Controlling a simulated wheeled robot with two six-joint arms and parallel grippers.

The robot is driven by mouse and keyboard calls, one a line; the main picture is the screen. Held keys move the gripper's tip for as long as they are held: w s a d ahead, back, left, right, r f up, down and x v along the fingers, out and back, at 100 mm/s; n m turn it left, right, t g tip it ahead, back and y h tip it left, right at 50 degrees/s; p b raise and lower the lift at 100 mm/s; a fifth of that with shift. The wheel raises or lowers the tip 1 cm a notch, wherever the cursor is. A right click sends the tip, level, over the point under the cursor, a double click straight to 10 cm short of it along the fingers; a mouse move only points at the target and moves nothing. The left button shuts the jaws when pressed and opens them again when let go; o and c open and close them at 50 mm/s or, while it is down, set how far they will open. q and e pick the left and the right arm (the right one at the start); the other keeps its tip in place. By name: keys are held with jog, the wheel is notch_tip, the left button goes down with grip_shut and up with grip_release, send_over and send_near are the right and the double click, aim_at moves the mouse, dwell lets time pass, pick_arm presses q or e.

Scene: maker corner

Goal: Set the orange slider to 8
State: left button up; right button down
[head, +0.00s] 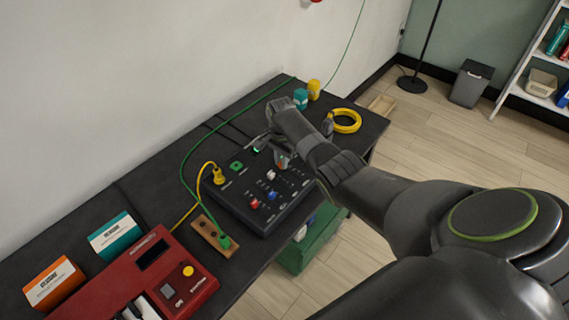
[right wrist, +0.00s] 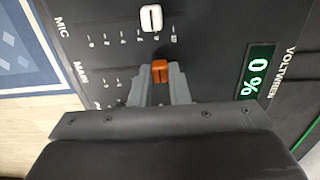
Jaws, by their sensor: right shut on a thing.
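The black control panel (head: 232,190) lies on the dark bench in the head view. In the right wrist view, the orange slider (right wrist: 160,70) stands on the row by the label MAIN, at the display side of its marks. My right gripper (right wrist: 160,82) is shut on the orange slider's cap, one finger on each side. The fingers and gripper body cover part of the row's scale. The panel's display (right wrist: 257,70) reads 0 %. In the head view, my right gripper (head: 270,145) is over the panel's far part. My left gripper is not in view.
A white slider (right wrist: 151,18) sits on the neighbouring MIC row. A yellow plug (head: 218,176) and green cable (head: 184,165) lie at the panel's left. A red device (head: 140,280) stands nearer.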

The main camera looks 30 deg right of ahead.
jog(key=c, duration=1.4)
grip_release()
jog(key=shift+o, duration=0.2)
jog(key=shift+r, duration=0.15)
notch_tip(320, 180, up, 17)
jog(key=shift+s, duration=0.1)
